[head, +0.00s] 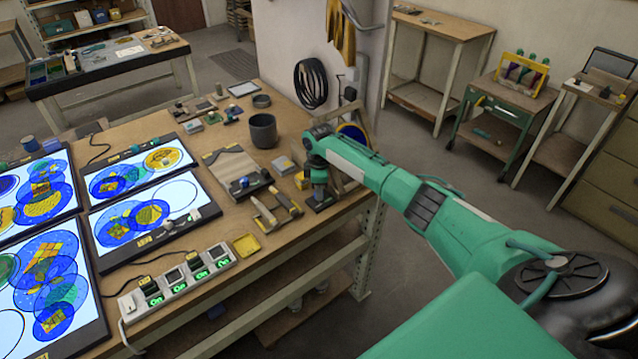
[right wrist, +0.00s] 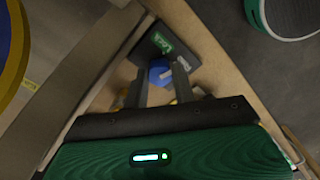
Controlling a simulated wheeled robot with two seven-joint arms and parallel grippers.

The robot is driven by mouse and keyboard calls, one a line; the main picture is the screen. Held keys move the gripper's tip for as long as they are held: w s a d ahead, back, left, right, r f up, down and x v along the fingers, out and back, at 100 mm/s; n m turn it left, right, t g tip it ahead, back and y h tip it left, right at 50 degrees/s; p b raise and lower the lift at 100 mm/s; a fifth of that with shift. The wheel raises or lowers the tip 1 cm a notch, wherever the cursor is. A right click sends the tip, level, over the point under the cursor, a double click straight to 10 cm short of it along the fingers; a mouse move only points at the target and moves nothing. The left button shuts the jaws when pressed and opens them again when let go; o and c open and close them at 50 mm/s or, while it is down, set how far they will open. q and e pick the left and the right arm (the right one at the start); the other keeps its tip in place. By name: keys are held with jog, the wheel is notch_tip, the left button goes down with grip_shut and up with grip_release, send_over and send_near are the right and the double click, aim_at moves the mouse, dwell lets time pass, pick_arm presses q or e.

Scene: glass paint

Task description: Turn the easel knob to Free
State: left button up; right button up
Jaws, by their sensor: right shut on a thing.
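My right gripper (head: 319,190) points down at the table's right edge, beside the wooden easel (head: 343,182). In the right wrist view my gripper (right wrist: 161,68) is shut on a blue knob (right wrist: 158,75), with one dark finger on each side. The knob has a light mark on it. Just beyond it is a dark plate (right wrist: 150,44) with a small green label, too blurred to read. A round blue glass piece with a yellow rim (head: 356,133) is by the easel, partly hidden by my arm. My left gripper is not in view.
On the wooden table (head: 285,228), a dark cup (head: 263,131) stands behind my gripper. Lit panels (head: 140,215) with coloured glass fill the left side. A power strip (head: 178,284) lies near the front edge.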

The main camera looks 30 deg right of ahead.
jog(key=shift+m+p, duration=0.85)
jog(key=shift+m, duration=0.65)
jog(key=o, duration=1)
jog(key=shift+r, duration=0.15)
notch_tip(320, 180, up, 14)
jog(key=b, duration=0.3)
jog(key=shift+f, duration=0.2)
jog(key=shift+f, duration=0.1)
